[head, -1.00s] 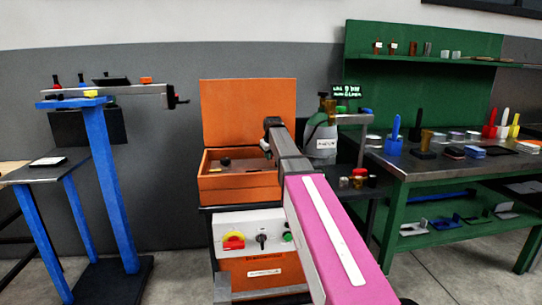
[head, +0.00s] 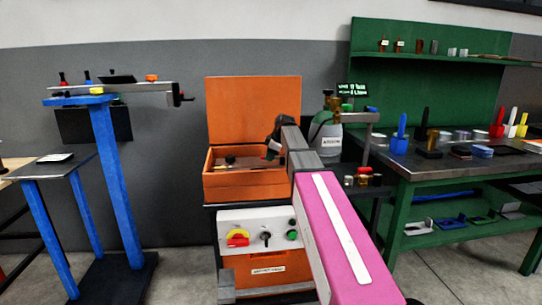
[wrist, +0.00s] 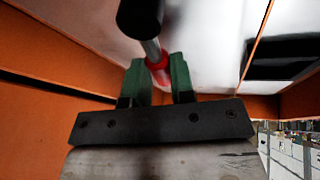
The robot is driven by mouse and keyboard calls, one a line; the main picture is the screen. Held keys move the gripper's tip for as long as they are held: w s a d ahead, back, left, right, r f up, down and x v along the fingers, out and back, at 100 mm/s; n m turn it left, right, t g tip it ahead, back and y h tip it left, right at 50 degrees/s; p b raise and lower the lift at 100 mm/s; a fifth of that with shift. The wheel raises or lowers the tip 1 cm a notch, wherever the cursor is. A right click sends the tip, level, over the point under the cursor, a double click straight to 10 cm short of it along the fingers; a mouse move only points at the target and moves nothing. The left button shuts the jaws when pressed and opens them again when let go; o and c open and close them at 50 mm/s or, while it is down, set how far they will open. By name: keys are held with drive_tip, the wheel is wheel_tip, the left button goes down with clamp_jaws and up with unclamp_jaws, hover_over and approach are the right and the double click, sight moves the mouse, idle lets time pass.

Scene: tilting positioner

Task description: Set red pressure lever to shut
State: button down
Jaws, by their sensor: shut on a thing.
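The red pressure lever shows in the wrist view as a red sleeve (wrist: 158,72) on a metal rod with a large black knob above it. My gripper (wrist: 160,80) has its green fingers on either side of the red sleeve and is shut on it. In the head view my gripper (head: 270,154) is at the right part of the open orange box (head: 240,187). The lever itself is hidden there behind my gripper and arm. I cannot tell the lever's exact angle.
The box's orange lid (head: 253,108) stands upright behind. A small black knob (head: 230,160) is inside the box at left. A control panel (head: 262,226) is below. A grey argon cylinder (head: 330,138) stands right of my wrist. A green workbench (head: 410,174) is at right.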

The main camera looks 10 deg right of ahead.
drive_tip(key=shift+s+n+g+y, duration=0.15)
drive_tip(key=shift+s+n+g, duration=0.2)
drive_tip(key=shift+n, duration=0.4)
drive_tip(key=shift+s+n+g+y, duration=0.15)
drive_tip(key=shift+s+n, duration=0.25)
drive_tip(key=shift+n, duration=0.35)
drive_tip(key=c, duration=1)
unclamp_jaws()
drive_tip(key=shift+o, duration=0.2)
drive_tip(key=v, duration=1.1)
drive_tip(key=shift+f, duration=0.1)
